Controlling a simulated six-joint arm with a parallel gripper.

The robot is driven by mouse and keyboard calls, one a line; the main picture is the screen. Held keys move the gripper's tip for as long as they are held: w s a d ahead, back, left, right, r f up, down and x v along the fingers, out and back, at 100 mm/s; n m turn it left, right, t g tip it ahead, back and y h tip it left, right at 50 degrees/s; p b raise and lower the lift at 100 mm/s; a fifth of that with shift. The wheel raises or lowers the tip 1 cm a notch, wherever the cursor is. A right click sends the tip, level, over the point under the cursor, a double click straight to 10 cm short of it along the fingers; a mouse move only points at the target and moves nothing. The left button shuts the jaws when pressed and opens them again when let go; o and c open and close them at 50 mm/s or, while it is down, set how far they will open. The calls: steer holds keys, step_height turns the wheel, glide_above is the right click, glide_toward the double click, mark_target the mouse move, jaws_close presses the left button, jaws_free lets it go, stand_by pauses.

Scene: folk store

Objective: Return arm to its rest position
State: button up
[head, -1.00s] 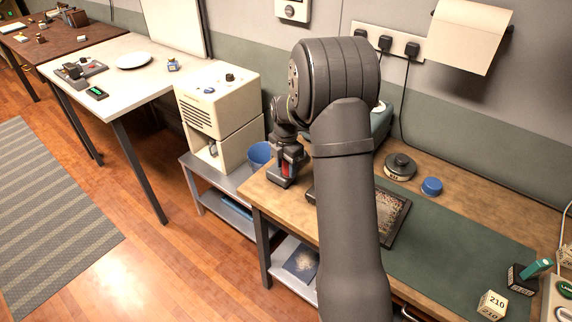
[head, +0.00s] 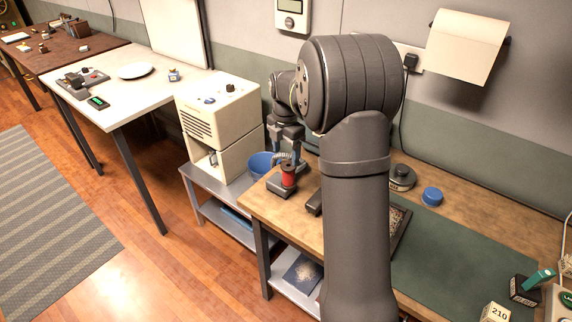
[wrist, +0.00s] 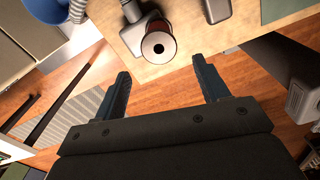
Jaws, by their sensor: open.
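My gripper (head: 286,138) hangs over the left end of the wooden bench (head: 262,203), fingers apart and empty. In the wrist view, my gripper (wrist: 163,82) shows its two dark fingers spread, with only the floor between them. A red spool-like thing (head: 289,177) stands upright on a small dark base (head: 279,191), just below my gripper and apart from it. The spool's pale round top with a dark hole (wrist: 158,47) shows beyond the fingertips in the wrist view. My upper arm hides part of the bench.
A blue bin (head: 260,164) and a cream machine (head: 216,125) stand left of the bench. A black round pot (head: 402,178) and a blue lid-like disc (head: 432,196) sit on the bench's right part. A paper roll (head: 466,45) hangs on the wall. The green mat (head: 465,255) is mostly clear.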

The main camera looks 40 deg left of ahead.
mark_target(286, 166)
steer(key=shift+r, duration=1.15)
step_height(286, 166, down, 12)
steer(key=shift+f, duration=0.2)
steer(key=shift+r, duration=1.8)
steer(key=shift+r, duration=4.35)
steer(key=shift+f, duration=0.55)
steer(key=shift+r, duration=0.1)
